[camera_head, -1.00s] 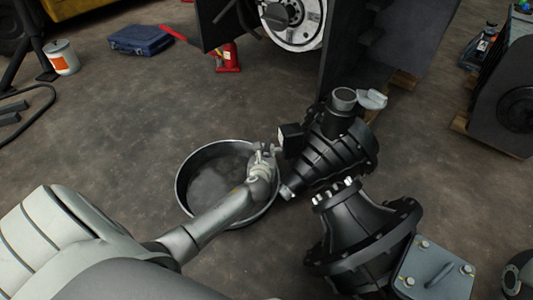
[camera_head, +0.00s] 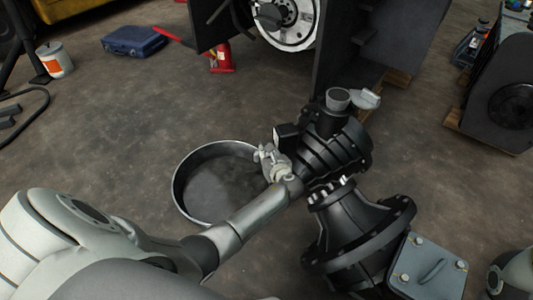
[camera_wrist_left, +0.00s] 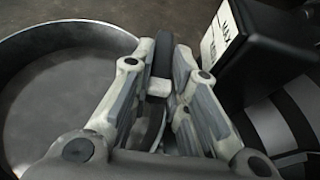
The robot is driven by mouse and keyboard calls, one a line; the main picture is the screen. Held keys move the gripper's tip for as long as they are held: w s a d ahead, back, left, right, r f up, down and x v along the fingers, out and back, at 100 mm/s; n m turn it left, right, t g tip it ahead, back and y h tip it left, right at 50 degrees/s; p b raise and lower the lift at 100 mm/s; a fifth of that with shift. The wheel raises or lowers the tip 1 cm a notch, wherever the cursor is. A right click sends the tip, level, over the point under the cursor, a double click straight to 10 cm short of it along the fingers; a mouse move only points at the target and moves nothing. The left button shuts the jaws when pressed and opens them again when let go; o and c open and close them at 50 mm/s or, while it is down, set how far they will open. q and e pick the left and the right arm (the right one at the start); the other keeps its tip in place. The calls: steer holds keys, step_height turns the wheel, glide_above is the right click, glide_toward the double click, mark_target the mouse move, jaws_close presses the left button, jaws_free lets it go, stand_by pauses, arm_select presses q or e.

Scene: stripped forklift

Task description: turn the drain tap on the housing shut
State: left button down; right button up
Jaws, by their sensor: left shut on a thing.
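The black ribbed housing (camera_head: 335,145) stands right of centre in the head view. In the left wrist view my gripper (camera_wrist_left: 161,60) is shut on a dark narrow piece (camera_wrist_left: 163,52), which looks like the drain tap's handle. A pale block (camera_wrist_left: 159,88) shows between the fingers. The fingers and wrist hide most of the tap, so its angle is unclear. My right gripper is not in view.
The round metal pan (camera_head: 180,205) lies on the floor below my gripper. A black box with a white label (camera_wrist_left: 222,38) is close right of the fingers. A flanged black casting (camera_head: 360,235) stands nearer. A blue case (camera_head: 133,41) and red jack (camera_head: 221,58) lie farther back.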

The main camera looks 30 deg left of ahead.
arm_select(q)
steer(key=c, duration=1.4)
jaws_free()
steer(key=shift+s, duration=0.1)
steer(key=v, duration=1.2)
